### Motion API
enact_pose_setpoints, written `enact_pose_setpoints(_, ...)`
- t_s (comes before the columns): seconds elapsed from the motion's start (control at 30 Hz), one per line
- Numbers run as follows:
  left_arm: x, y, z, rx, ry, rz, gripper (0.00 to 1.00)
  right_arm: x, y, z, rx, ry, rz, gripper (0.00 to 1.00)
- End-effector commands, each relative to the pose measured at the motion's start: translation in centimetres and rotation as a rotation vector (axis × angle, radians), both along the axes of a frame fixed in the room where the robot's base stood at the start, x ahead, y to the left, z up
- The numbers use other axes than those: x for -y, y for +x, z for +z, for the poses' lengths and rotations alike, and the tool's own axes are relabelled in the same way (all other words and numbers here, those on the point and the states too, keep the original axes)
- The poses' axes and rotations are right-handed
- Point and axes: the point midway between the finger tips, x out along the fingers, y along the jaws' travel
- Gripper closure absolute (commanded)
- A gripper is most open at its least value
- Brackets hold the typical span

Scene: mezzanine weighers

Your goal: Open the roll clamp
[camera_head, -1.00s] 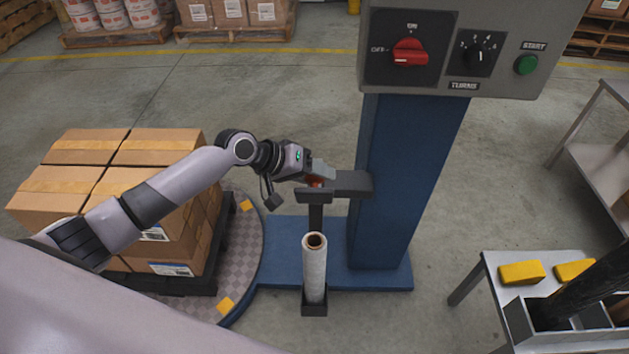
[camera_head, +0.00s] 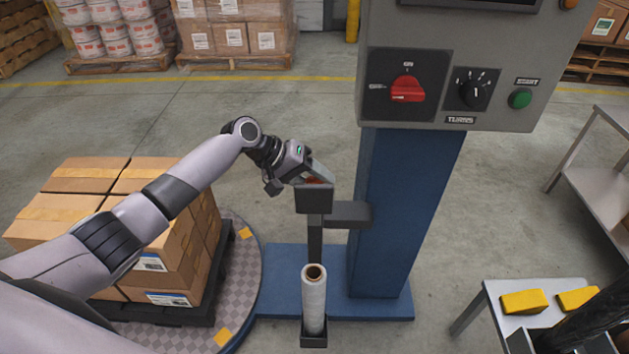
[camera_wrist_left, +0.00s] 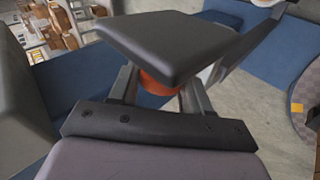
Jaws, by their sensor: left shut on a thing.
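The roll clamp's dark grey plate (camera_head: 314,200) stands above a white film roll (camera_head: 314,300), raised and tilted relative to the bracket arm (camera_head: 348,215) on the blue column. In the left wrist view the plate (camera_wrist_left: 165,45) fills the upper middle. My left gripper (camera_head: 317,179) is shut on the clamp's red-orange handle (camera_head: 313,181), behind the plate. The handle also shows between the fingers in the left wrist view (camera_wrist_left: 160,84), partly hidden by the plate.
A control box (camera_head: 440,105) with a red switch tops the blue column (camera_head: 408,215) right of the clamp. Stacked cartons (camera_head: 150,200) stand on a pallet on the turntable (camera_head: 243,285) at left. A small table (camera_head: 500,300) with yellow blocks is at lower right.

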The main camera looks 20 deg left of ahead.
Motion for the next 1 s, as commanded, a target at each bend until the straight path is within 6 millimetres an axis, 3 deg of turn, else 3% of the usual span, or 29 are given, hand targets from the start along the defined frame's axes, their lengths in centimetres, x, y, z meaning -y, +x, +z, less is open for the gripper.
enact_pose_setpoints(0.17,-0.1,0.3,0.3,0.014,0.001,0.006,1.0,0.0,0.0,0.0,0.0,-0.001,0.001,0.57)
enact_pose_setpoints(0.2,-0.1,0.3,0.3,0.014,0.001,0.006,0.49,0.0,0.0,0.0,0.0,-0.001,0.001,0.57)
enact_pose_setpoints(0.27,-0.1,0.3,0.3,0.013,0.001,0.005,0.32,0.0,0.0,0.0,0.0,-0.001,0.001,0.57)
enact_pose_setpoints(0.63,-0.4,0.0,0.4,0.006,0.001,0.003,0.32,0.0,0.0,0.0,0.001,-0.001,0.001,0.57)
enact_pose_setpoints(1.0,-3.9,-1.7,4.1,0.009,0.001,0.004,0.32,0.0,0.0,0.0,0.001,-0.001,0.0,0.57)
